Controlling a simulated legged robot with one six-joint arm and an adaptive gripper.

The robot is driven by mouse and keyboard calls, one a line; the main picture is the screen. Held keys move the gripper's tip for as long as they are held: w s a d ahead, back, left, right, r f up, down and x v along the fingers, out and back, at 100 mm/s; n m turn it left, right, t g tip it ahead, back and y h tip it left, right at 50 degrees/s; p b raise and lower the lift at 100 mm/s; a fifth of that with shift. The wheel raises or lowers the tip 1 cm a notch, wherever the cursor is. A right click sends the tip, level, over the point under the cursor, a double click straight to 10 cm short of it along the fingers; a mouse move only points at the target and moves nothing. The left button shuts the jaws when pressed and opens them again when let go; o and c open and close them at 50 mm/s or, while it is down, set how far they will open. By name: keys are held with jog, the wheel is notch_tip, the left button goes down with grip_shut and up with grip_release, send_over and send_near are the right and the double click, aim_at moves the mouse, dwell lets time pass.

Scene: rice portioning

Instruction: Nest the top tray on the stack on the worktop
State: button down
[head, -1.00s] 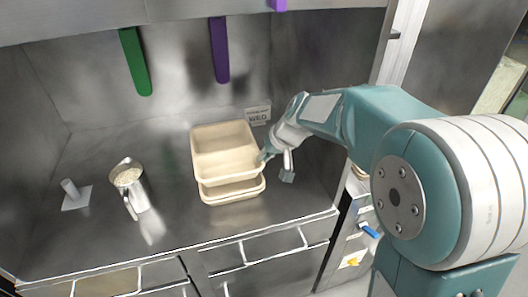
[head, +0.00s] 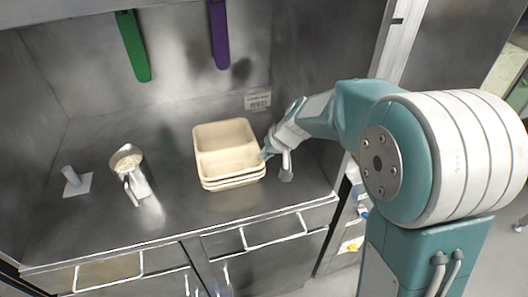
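A stack of beige compartment trays stands on the steel worktop (head: 95,215), right of its middle. The top tray (head: 224,134) sits low and level on the trays below (head: 236,186), whose rims show close together at the front edge. Its compartments look empty. My gripper (head: 272,155) is at the right side of the top tray, near its rim. One finger shows outside the tray; the fingertips are small and partly hidden, so I cannot tell whether they still pinch the rim.
A metal jug of rice (head: 130,172) stands to the left on the worktop. A small plate with an upright peg (head: 76,183) is farther left. Green (head: 133,46) and purple (head: 218,35) strips hang at the back wall. The worktop between jug and trays is clear.

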jog(key=c, duration=0.7)
grip_release()
jog(key=v, duration=1.1)
jog(key=shift+s+d+r, duration=0.15)
jog(key=shift+d+r, duration=0.1)
jog(key=s+d+h, duration=0.1)
jog(key=s+d, duration=0.2)
jog(key=s, duration=0.4)
jog(key=s+d+r+m+t+h, duration=0.1)
jog(key=s+d+h, duration=0.1)
jog(key=s, duration=0.6)
jog(key=s+d+m+t+h, duration=0.1)
jog(key=s+d+h, duration=0.1)
jog(key=s+d, duration=0.2)
jog(key=shift+s+d+r, duration=0.15)
jog(key=shift+s+r, duration=0.05)
jog(key=shift+s, duration=0.65)
jog(key=shift+s+d+r, duration=0.1)
jog(key=shift+s+r, duration=0.05)
jog(key=shift+s, duration=0.75)
